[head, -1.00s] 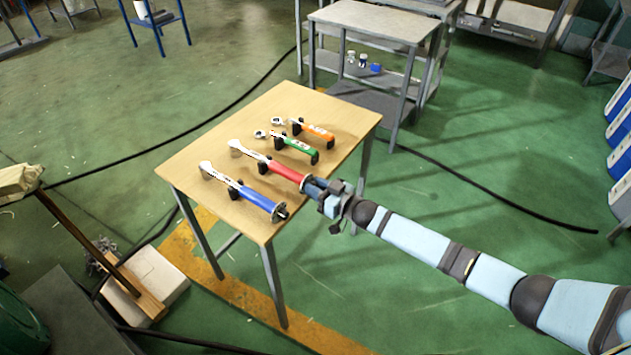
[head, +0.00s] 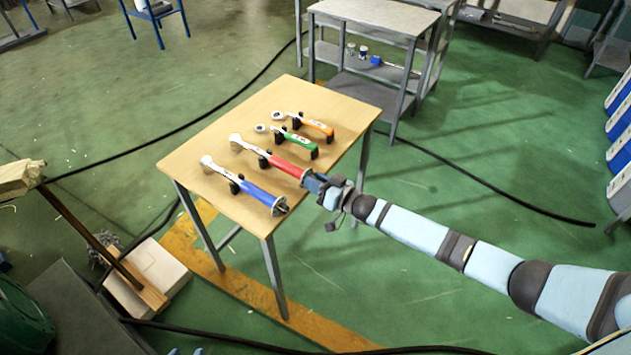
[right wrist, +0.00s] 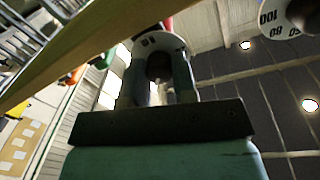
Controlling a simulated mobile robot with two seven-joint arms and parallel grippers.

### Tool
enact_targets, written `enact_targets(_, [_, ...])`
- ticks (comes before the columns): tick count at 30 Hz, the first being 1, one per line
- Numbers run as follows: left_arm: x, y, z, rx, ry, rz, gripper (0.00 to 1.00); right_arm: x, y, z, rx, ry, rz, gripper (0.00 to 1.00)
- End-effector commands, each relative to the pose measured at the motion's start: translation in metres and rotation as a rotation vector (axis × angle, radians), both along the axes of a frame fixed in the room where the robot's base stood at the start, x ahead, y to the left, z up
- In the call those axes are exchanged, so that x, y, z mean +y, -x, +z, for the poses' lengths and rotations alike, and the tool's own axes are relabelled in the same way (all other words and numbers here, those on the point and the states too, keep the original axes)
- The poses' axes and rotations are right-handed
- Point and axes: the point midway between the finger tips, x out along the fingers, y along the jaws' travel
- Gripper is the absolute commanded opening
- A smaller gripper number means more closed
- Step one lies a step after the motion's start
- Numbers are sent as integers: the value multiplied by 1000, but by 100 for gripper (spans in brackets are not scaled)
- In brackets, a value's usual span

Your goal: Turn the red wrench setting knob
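The red wrench (head: 285,167) lies on black holders on the wooden table (head: 212,198), its handle end toward my right arm. My right gripper (head: 316,183) is at that handle end. In the right wrist view, the fingers of my right gripper (right wrist: 160,85) stand on both sides of the dark setting knob (right wrist: 160,66), close against it. A pale marked ring (right wrist: 152,41) shows just beyond the knob; its marks are too small to read. The fingers hide part of the knob. My left gripper is not in view.
The blue wrench (head: 258,193) lies in front of the red one; the green wrench (head: 300,143) and orange wrench (head: 316,126) lie behind. A numbered dial end (right wrist: 292,14) shows in the right wrist view. A grey shelf table (head: 375,15) stands behind.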

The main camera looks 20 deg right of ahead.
Motion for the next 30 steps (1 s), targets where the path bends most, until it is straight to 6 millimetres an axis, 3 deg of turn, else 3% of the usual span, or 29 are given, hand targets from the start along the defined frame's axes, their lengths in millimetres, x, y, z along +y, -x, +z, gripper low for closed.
enact_targets(1, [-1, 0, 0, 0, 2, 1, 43, 0, 0, 0, 1, 1, -1, 37])
enact_targets(3, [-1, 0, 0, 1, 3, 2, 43, 0, 0, 0, 0, 2, -1, 52])
enact_targets(14, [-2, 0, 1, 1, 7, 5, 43, -3, 4, 0, 0, 1, 0, 52])
enact_targets(30, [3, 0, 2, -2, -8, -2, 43, -67, 91, 2, 3, 2, 0, 52])
